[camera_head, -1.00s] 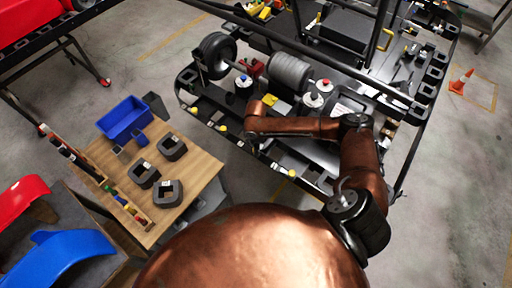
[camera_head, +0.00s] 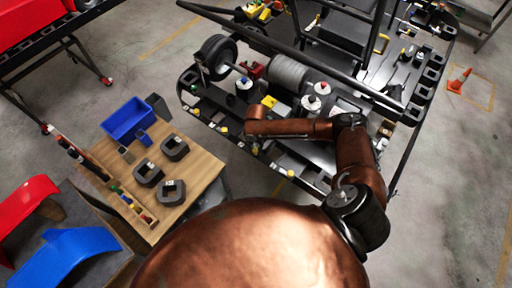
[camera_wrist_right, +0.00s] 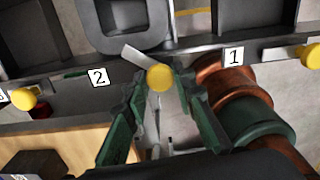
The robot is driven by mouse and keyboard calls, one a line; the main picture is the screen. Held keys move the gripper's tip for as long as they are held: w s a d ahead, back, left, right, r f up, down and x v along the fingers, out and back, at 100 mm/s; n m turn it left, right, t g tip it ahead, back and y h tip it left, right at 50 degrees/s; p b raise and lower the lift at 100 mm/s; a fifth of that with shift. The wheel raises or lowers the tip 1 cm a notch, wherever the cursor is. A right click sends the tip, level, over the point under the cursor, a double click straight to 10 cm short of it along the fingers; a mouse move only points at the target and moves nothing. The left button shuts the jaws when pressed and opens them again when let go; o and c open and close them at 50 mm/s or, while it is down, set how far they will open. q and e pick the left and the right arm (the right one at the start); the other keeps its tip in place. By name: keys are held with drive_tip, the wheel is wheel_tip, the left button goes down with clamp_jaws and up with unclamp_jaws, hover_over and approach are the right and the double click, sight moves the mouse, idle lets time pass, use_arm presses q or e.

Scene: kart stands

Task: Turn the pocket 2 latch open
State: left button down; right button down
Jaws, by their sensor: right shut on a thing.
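The pocket 2 latch has a round yellow knob (camera_wrist_right: 160,78) and a pale flat lever (camera_wrist_right: 138,58), seen in the right wrist view. The lever slants up to the left from the knob, across the dark rail's edge. A "2" label (camera_wrist_right: 98,77) is left of the knob. My right gripper (camera_wrist_right: 161,92) has its green-padded fingers on both sides of the knob and is shut on it. In the head view my right gripper (camera_head: 252,142) is at the cart's near edge, its fingers too small to make out. My left gripper is not in view.
A "1" label (camera_wrist_right: 234,56) and another yellow knob (camera_wrist_right: 310,56) are to the right; a further knob (camera_wrist_right: 25,97) is left. A dark pocket block (camera_wrist_right: 125,22) is just above the latch. A wooden table (camera_head: 195,180) with a blue bin (camera_head: 127,118) stands left of the cart.

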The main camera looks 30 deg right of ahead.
drive_tip(key=n, duration=0.3)
drive_tip(key=shift+r+n, duration=0.1)
drive_tip(key=shift+n, duration=0.3)
drive_tip(key=shift+w+n+p, duration=0.1)
drive_tip(key=shift+n+p, duration=0.25)
drive_tip(key=shift+n, duration=1.65)
drive_tip(key=c, duration=1.6)
unclamp_jaws()
